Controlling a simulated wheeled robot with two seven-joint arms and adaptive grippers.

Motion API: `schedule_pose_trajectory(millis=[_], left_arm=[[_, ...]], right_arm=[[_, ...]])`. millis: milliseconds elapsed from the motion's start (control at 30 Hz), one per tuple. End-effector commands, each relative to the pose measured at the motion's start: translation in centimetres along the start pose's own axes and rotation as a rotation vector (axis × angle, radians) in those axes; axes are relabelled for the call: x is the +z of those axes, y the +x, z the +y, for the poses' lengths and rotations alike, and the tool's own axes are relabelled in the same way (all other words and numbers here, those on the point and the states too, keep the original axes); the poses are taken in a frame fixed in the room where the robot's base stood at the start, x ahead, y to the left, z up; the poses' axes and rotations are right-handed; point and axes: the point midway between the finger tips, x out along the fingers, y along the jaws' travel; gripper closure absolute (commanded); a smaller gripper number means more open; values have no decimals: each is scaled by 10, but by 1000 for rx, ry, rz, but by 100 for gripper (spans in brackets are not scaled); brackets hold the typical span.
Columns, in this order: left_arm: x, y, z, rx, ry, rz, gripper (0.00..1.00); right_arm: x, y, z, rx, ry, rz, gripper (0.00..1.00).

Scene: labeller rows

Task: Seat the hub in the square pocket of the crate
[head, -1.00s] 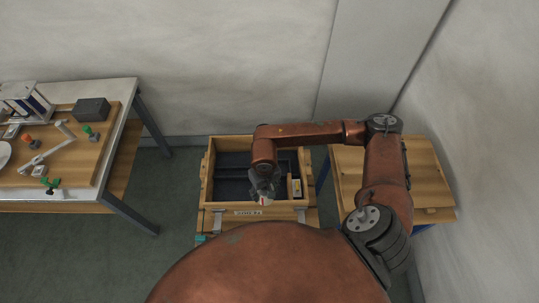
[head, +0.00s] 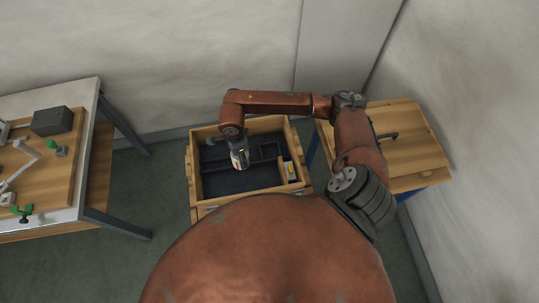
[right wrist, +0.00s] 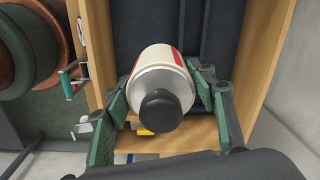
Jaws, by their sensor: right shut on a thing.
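My right gripper (head: 236,143) is over the crate, shut on a cream canister (head: 240,159) with a red band. In the right wrist view the canister (right wrist: 163,84) sits between the two green-padded fingers, its grey shoulder and black cap toward the camera. It is tilted; I cannot tell whether its far end touches the crate. No other thing shows that could be the hub. The wooden crate (head: 195,178) has a dark lining and dark dividers (head: 266,151). The arm hides part of its back; I cannot make out which compartment is the square pocket. My left gripper is out of view.
A wooden table (head: 420,135) with a dark handle stands on the right. A table on the left holds a dark box (head: 52,121) and small coloured parts. Grey-green floor (head: 125,265) lies between.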

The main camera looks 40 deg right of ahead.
Motion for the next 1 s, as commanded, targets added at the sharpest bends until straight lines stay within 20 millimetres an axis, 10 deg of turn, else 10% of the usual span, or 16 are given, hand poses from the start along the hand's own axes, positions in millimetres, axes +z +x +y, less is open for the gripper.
schedule_pose_trajectory(millis=[600, 1000], left_arm=[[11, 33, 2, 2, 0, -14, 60], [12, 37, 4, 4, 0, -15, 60]], right_arm=[[-22, 47, -37, 20, 1578, 26, 77], [-52, 64, -44, 21, 1856, 44, 77]])
